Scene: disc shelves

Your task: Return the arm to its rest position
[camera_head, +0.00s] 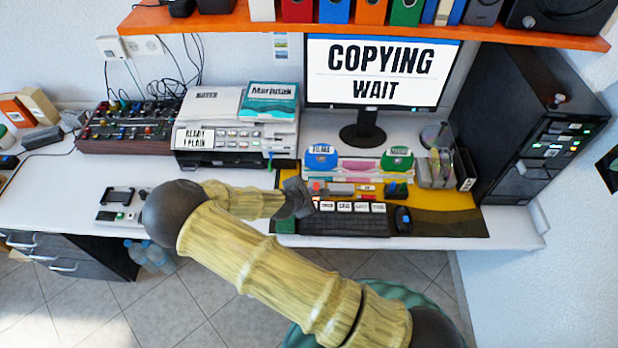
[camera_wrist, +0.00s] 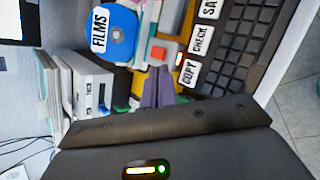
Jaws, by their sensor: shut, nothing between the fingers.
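My arm reaches across the front of the desk in the head view, from the lower right to the left, then bends back to the right. My gripper (camera_head: 298,196) is over the desk mat, just left of the keyboard (camera_head: 345,221). In the wrist view my gripper (camera_wrist: 157,88) shows as two dark fingers close together with nothing between them. The keys marked COPY (camera_wrist: 189,73) and CHECK (camera_wrist: 201,42) are just beyond the fingers. I cannot tell whether the fingers touch anything.
The monitor (camera_head: 382,72) reads "COPYING WAIT". A blue FILMS disc (camera_head: 321,156) and a green disc (camera_head: 397,159) stand behind the keyboard. A printer (camera_head: 236,135) is at left, a black tower (camera_head: 530,110) at right, and an orange shelf (camera_head: 360,28) overhead. The left desk has free room.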

